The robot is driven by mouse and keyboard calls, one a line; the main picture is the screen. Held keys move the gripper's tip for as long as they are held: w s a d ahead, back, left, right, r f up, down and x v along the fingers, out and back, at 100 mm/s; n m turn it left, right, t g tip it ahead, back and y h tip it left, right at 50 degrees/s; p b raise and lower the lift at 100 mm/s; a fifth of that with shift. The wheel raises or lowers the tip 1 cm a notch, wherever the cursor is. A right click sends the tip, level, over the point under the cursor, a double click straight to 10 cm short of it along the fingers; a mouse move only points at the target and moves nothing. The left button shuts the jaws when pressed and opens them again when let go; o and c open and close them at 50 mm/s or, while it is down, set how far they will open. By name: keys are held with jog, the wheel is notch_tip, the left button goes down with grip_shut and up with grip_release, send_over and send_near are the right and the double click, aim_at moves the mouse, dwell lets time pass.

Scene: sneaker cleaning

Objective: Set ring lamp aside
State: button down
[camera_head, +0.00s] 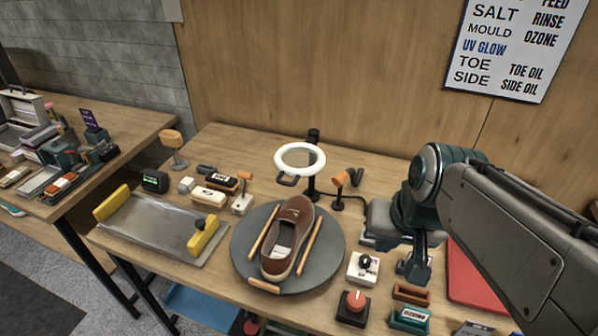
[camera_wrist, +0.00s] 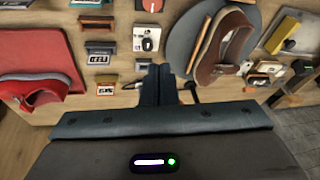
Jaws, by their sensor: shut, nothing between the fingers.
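The ring lamp (camera_head: 317,154), a white ring on a dark stand with a dark handle at its lower left, stands upright behind the round grey turntable (camera_head: 334,250). A brown shoe (camera_head: 296,212) lies on the turntable between two wooden rods. My gripper (camera_head: 414,272) is to the right of the lamp and turntable, pointing down over the right part of the table. Its fingers are together and empty, as the wrist view (camera_wrist: 160,72) also shows. I cannot make out the lamp's ring in the wrist view.
A small orange lamp (camera_head: 338,181) stands just right of the ring lamp. A white box with a black knob (camera_head: 363,268) and a red-knob box (camera_head: 353,306) lie near my gripper.

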jog(key=w+a+r+m+y+b, duration=0.1)
jog(key=w+a+r+m+y, duration=0.1)
jog(key=w, duration=0.4)
jog(key=w+a+r+m+y+b, duration=0.1)
jog(key=w+a+r+m+y, duration=0.2)
jog(key=w, duration=0.3)
jog(key=shift+w+r+t+y, duration=0.3)
jog(key=shift+w+t, duration=0.1)
jog(key=w+a+r+p+x, duration=0.1)
jog(key=x, duration=1.2)
jog(key=shift+a+p, duration=0.35)
jog(key=shift+p, duration=0.05)
jog(key=shift+a+r, duration=0.1)
jog(key=shift+r, duration=0.1)
